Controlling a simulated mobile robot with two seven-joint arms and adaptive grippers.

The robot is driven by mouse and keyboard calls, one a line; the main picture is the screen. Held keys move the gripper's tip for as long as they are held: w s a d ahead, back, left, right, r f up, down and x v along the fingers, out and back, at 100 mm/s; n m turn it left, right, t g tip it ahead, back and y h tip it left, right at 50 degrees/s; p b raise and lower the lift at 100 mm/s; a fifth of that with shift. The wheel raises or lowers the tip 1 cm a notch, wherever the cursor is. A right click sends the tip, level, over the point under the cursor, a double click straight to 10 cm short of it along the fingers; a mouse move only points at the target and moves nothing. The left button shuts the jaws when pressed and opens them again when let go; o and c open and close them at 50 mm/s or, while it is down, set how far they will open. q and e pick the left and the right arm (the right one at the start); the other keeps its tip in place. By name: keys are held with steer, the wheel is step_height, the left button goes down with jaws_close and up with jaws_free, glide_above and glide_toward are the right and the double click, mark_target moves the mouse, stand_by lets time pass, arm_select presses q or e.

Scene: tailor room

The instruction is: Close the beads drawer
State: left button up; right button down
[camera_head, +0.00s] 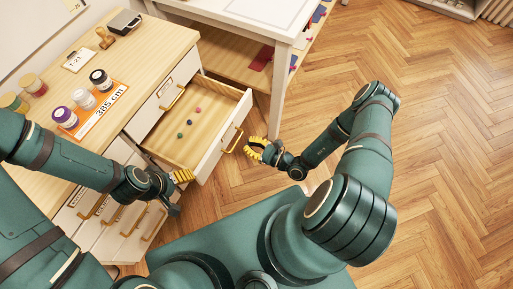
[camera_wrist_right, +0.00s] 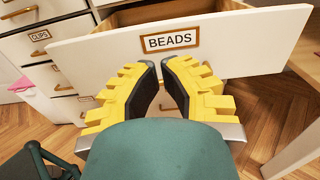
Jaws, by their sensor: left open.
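The beads drawer (camera_head: 180,152) is pulled out from the wooden-topped cabinet, with a few small coloured beads on its floor. Its white front (camera_wrist_right: 235,45) carries the BEADS label (camera_wrist_right: 170,39) in the right wrist view. A brass handle (camera_head: 233,141) sticks out from the front. My right gripper (camera_head: 251,147) is just outside the drawer front, near the handle. Its yellow fingers (camera_wrist_right: 160,78) have only a narrow gap between their tips and hide the handle in the wrist view. My left gripper (camera_head: 180,188) is open, beside the drawer's near side.
The cabinet top holds jars (camera_head: 82,98), an orange 385 cm card (camera_head: 98,112), a T-21 tag (camera_head: 77,62) and a stamp (camera_head: 105,38). Closed drawers (camera_head: 125,235) lie below. A white table (camera_head: 283,60) stands behind the open drawer. The wooden floor (camera_head: 440,150) at right is clear.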

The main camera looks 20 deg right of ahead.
mark_target(225, 134)
arm_select(q)
steer(key=shift+s+f+b, duration=0.2)
steer(key=shift+f+b, duration=0.2)
steer(key=shift+f, duration=0.05)
arm_select(e)
steer(key=x, duration=0.8)
steer(key=shift+w+a, duration=0.15)
